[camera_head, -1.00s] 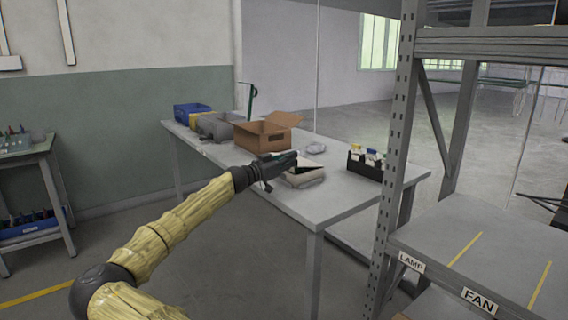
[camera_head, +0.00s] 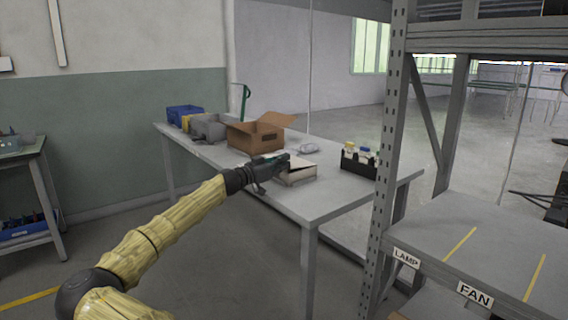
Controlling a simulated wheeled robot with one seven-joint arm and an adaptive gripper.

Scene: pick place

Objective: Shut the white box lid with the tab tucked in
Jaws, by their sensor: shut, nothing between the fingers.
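The small white box (camera_head: 301,177) sits on the grey table (camera_head: 325,203), near its front edge. Its lid (camera_head: 298,164) lies low over the box, with a dark gap showing on its right side, so it looks partly open. The tab is too small to make out. My gripper (camera_head: 284,161) is shut and empty, at the left upper edge of the lid. I cannot tell whether it touches the lid. The gripper hides the box's left rear part.
An open cardboard box (camera_head: 256,137), a grey bin (camera_head: 208,128) and a blue bin (camera_head: 184,115) stand behind to the left. A black caddy with bottles (camera_head: 360,163) stands to the right. A metal shelf post (camera_head: 389,150) rises at the right front.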

